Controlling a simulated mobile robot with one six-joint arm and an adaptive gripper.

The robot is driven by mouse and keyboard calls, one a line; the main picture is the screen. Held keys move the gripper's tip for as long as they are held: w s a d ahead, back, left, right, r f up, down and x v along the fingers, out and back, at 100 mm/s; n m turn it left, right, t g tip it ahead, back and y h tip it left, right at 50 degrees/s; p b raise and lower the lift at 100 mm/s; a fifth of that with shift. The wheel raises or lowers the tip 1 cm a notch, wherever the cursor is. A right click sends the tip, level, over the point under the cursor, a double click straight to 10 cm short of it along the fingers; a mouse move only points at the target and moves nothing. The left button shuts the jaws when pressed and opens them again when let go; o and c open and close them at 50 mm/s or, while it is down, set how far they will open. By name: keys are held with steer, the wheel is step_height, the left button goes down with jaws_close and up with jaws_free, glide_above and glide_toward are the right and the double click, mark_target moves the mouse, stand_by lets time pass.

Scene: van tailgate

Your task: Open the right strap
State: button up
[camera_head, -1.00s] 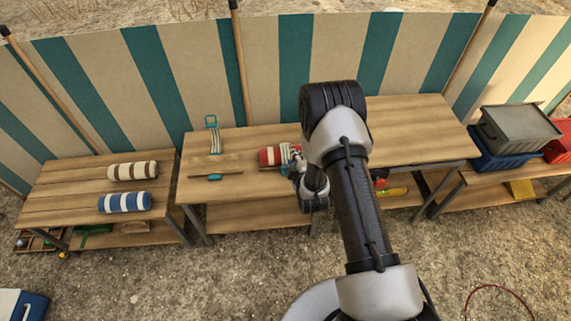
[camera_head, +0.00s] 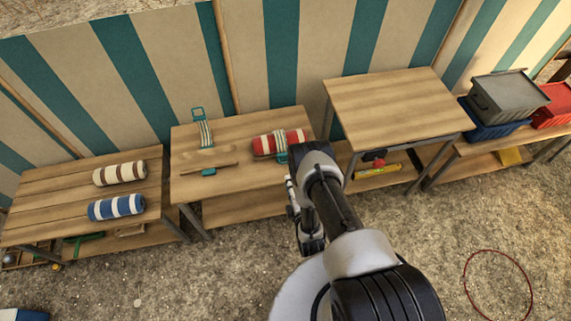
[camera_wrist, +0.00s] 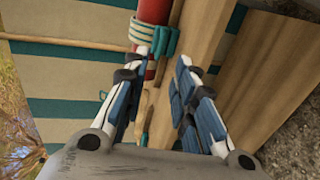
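The right strap (camera_head: 281,150), striped with a teal buckle, goes around the red and white roll (camera_head: 262,146) on the middle table. In the wrist view the teal buckle (camera_wrist: 165,41) sits beside the strap's striped band (camera_wrist: 141,33) on the red roll (camera_wrist: 155,10). My gripper (camera_wrist: 166,58) is open and empty, its fingers pointing toward the roll and buckle. In the head view it is low in front of the table, partly hidden by my arm. The left strap (camera_head: 205,132) lies open on the table, with no roll in it.
A wooden stick (camera_head: 212,169) lies near the table's front edge. The left table (camera_head: 60,205) holds a brown striped roll (camera_head: 119,173) and a blue striped roll (camera_head: 116,207). The right table (camera_head: 395,105) is bare. Bins (camera_head: 508,92) stand at far right. A striped cloth wall rises behind.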

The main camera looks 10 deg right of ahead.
steer(key=b, duration=0.4)
glide_toward(281, 145)
steer(key=w+f, duration=0.2)
steer(key=f, duration=0.1)
steer(key=w+f, duration=0.1)
steer(key=f, duration=0.1)
steer(key=shift+d+f, duration=0.15)
steer(key=shift+d, duration=0.05)
jaws_close()
steer(key=shift+s, duration=0.1)
